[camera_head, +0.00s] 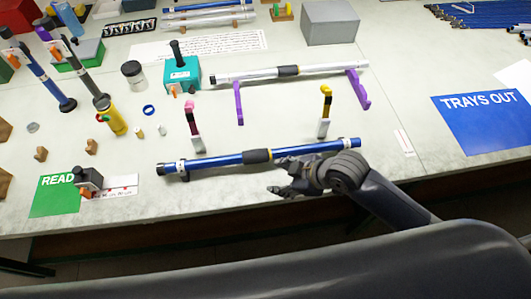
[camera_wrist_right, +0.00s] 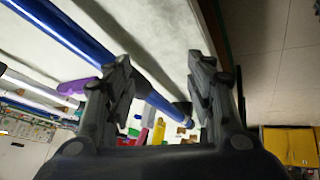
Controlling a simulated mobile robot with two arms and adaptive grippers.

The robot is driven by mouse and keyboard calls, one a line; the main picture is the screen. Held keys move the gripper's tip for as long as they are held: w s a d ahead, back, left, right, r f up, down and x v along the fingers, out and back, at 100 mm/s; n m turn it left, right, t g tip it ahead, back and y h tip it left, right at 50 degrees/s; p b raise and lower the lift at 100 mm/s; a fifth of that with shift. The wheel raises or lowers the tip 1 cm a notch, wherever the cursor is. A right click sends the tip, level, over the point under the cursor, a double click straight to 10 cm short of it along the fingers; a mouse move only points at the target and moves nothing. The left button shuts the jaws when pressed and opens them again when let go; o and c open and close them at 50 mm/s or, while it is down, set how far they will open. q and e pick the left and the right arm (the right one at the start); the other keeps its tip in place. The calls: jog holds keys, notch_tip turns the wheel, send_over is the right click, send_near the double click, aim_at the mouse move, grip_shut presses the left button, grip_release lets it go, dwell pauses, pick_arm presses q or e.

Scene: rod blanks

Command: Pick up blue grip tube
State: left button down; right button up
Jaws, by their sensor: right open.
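The blue grip tube (camera_head: 215,161) lies roughly level across the front of the table, with a dark grip (camera_head: 257,155) around its middle and a pale band near its left end. In the right wrist view the fingers (camera_wrist_right: 160,92) are spread apart and empty. The blue tube (camera_wrist_right: 75,38) runs diagonally down towards the gap beyond them; whether they touch it cannot be told. My left gripper is not in view.
A silver tube (camera_head: 330,69) rests on purple supports (camera_head: 361,89) behind. Pink (camera_head: 192,120) and yellow-topped (camera_head: 325,105) posts stand close behind the blue tube. A black device (camera_head: 90,179) is at left by a green sign (camera_head: 55,197). Bare table lies right, before the blue "TRAYS OUT" sign (camera_head: 480,122).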

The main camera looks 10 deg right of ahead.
jog(key=w+d+r+n, duration=0.2)
jog(key=w+d+n, duration=0.1)
jog(key=d+n, duration=0.2)
send_near(307, 148)
jog(key=shift+n+g, duration=0.3)
jog(key=shift+n, duration=0.1)
jog(key=x, duration=0.2)
jog(key=p+x, duration=0.1)
jog(key=x, duration=0.2)
jog(key=shift+w+d, duration=0.1)
jog(key=shift+w, duration=0.15)
jog(key=shift+w+a+f+p, duration=0.15)
jog(key=shift+a+f+p, duration=0.2)
jog(key=shift+p, duration=0.3)
jog(key=shift+p+x, duration=0.6)
jog(key=shift+x, duration=1.5)
jog(key=shift+d, duration=0.1)
grip_shut()
